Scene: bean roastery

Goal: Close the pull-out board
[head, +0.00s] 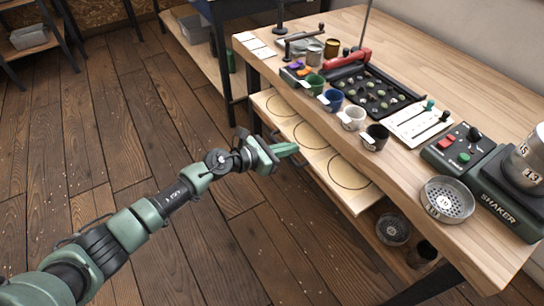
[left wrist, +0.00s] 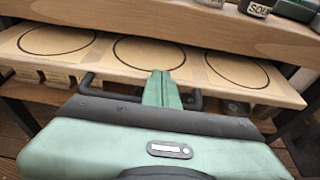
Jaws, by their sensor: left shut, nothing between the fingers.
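The pull-out board (head: 311,151) is a pale wooden shelf under the bench top, and it sticks out past the bench edge. It bears several black circle outlines in a row. In the left wrist view the board (left wrist: 191,60) spans the picture under the bench edge. My left gripper (head: 287,150) is in front of the board's outer edge near its middle, fingers shut and empty. In the left wrist view its fingertips (left wrist: 161,75) overlap the board's front edge; I cannot tell whether they touch it. My right gripper is not in view.
The wooden bench (head: 400,165) carries cups, a bean tray (head: 368,91), a button box (head: 459,149) and a shaker (head: 510,190). A sieve (head: 447,199) stands near its front edge. A lower shelf below the board holds another sieve (head: 393,229). The floor (head: 150,120) at left is clear.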

